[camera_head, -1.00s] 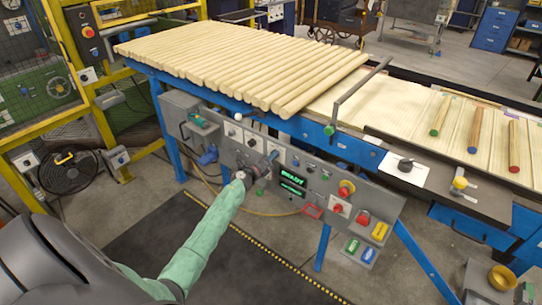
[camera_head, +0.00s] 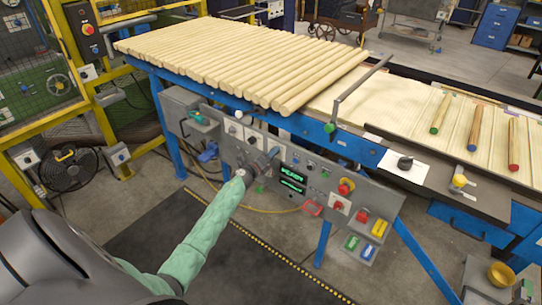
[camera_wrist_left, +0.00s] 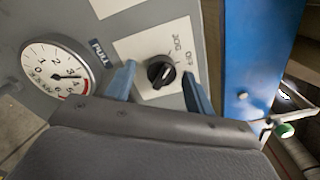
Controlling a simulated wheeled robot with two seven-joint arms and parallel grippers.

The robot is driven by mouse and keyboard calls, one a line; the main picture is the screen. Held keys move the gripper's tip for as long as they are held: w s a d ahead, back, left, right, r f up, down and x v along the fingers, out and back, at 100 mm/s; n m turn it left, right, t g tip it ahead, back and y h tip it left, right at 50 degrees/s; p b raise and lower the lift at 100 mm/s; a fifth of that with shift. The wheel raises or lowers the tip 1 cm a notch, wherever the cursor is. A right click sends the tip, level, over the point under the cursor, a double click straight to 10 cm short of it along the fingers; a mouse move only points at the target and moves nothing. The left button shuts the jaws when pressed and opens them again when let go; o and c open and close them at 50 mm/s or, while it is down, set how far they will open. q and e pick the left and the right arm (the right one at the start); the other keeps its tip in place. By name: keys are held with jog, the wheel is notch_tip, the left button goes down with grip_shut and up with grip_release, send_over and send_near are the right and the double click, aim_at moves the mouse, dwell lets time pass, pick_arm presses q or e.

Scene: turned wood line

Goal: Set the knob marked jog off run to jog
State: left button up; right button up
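The knob (camera_wrist_left: 160,71) is a black rotary selector on a white plate in the left wrist view. Small lettering beside it seems to include JOG; the rest is partly hidden by a finger. The pale pointer mark on the knob is too small to read surely. My left gripper (camera_wrist_left: 160,88) is open, with one blue-grey finger on each side of the knob and visible gaps between. In the head view my left gripper (camera_head: 269,158) is at the grey control panel (camera_head: 330,186) and covers the knob. My right gripper is not in view.
A round gauge (camera_wrist_left: 56,70) and a PULL label lie left of the knob. The panel also carries a green display (camera_head: 291,178), a red emergency button (camera_head: 346,186) and other switches. Wooden rods (camera_head: 240,60) lie on the blue-framed table above. A yellow fence stands left.

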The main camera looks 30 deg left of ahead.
pick_arm(q)
jog(key=s+b, duration=0.1)
jog(key=s, duration=0.6)
jog(key=shift+s+a, duration=0.3)
jog(key=shift+s, duration=0.05)
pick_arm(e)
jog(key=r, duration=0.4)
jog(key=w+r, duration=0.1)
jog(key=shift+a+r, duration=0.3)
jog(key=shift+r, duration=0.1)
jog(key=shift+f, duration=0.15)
